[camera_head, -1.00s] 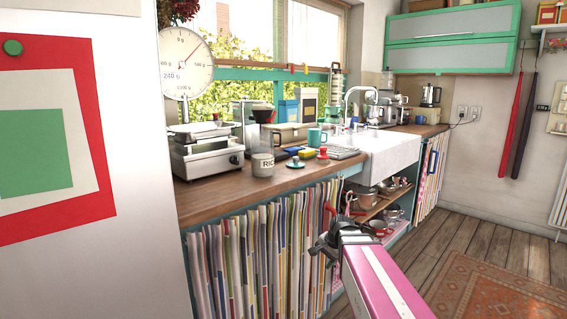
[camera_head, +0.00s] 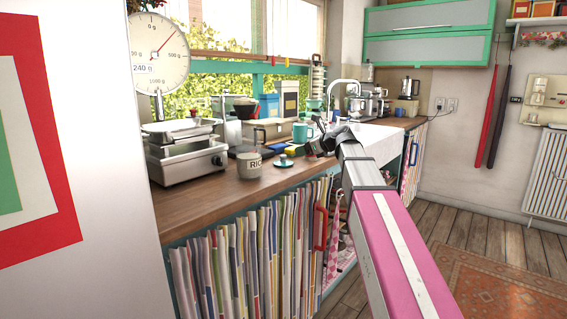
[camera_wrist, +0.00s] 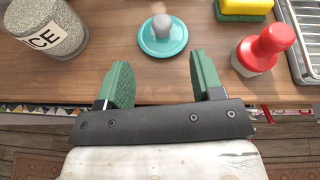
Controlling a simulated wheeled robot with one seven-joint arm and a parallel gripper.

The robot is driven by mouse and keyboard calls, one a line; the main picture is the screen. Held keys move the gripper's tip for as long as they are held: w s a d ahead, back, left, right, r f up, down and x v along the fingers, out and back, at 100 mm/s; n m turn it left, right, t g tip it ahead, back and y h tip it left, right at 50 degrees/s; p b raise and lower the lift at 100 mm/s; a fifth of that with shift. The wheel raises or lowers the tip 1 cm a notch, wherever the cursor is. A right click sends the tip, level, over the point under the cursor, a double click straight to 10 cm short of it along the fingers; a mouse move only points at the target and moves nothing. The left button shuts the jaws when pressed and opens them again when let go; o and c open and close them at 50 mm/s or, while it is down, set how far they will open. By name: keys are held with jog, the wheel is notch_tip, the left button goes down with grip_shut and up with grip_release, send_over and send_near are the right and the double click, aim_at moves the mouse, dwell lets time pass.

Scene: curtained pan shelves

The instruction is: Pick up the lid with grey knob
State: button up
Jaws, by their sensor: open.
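The teal lid with the grey knob (camera_wrist: 162,38) lies on the wooden counter, ahead of my gripper's fingertips in the wrist view. It also shows in the head view (camera_head: 283,162), just right of the rice jar. My gripper (camera_wrist: 162,66) is open with its two green fingers apart and nothing between them. The lid is roughly in line with the gap between the fingers. In the head view my gripper (camera_head: 322,144) is over the counter's front edge, to the right of the lid.
A rice jar (camera_wrist: 50,28) stands left of the lid. A red-knobbed object with a pale base (camera_wrist: 262,50) stands close on the right. A kitchen scale (camera_head: 185,150) stands farther left.

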aim_at(283, 160)
jog(key=x, duration=0.5)
jog(key=shift+w+a, duration=0.15)
jog(key=shift+f+x, duration=0.15)
jog(key=shift+x, duration=1.2)
jog(key=shift+f+x, duration=0.1)
jog(key=shift+x, duration=1.25)
jog(key=c, duration=1)
